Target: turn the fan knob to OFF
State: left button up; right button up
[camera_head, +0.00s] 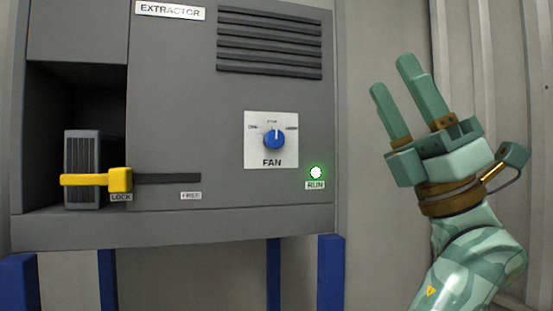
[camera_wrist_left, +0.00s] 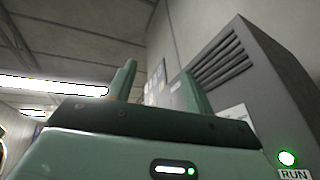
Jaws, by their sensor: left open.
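The fan knob (camera_head: 274,139) is a blue dial on a white plate (camera_head: 257,155) marked FAN, on the grey extractor cabinet. Its white pointer stands about straight up, toward the top mark; the small labels are too blurred to read surely. The green RUN lamp (camera_head: 316,172) is lit below right of the plate, and also shows in the left wrist view (camera_wrist_left: 288,158). My left gripper (camera_head: 395,83) is open and empty, right of the cabinet, fingers pointing up, well apart from the knob. In the left wrist view its fingers (camera_wrist_left: 158,88) frame nothing held. My right gripper is not in view.
A yellow lock handle (camera_head: 118,180) sits at the LOCK end of a dark slot, in front of a finned module (camera_head: 82,150) in an open bay. Vents (camera_head: 270,45) lie above the knob. Blue legs (camera_head: 331,272) carry the cabinet. The space before the knob looks clear.

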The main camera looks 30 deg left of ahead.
pick_arm(q)
jog(key=s+a+r+n+t+h+p, duration=0.15)
jog(key=s+a+r+n+h, duration=0.35)
jog(key=s, duration=0.5)
jog(key=m+t+h, duration=1.1)
jog(key=t, duration=0.7)
send_near(276, 139)
jog(key=shift+n, duration=0.3)
jog(key=p+x, duration=0.2)
jog(key=x, duration=0.5)
jog(key=shift+w+a+r, duration=0.1)
jog(key=shift+w+a, duration=0.05)
jog(key=shift+a, duration=0.15)
jog(key=shift+x, duration=0.8)
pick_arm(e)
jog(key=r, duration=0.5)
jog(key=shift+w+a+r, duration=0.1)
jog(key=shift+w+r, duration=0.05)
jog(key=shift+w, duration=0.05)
pick_arm(q)
jog(key=shift+d, duration=0.1)
jog(key=shift+c, duration=0.3)
jog(key=c, duration=0.9)
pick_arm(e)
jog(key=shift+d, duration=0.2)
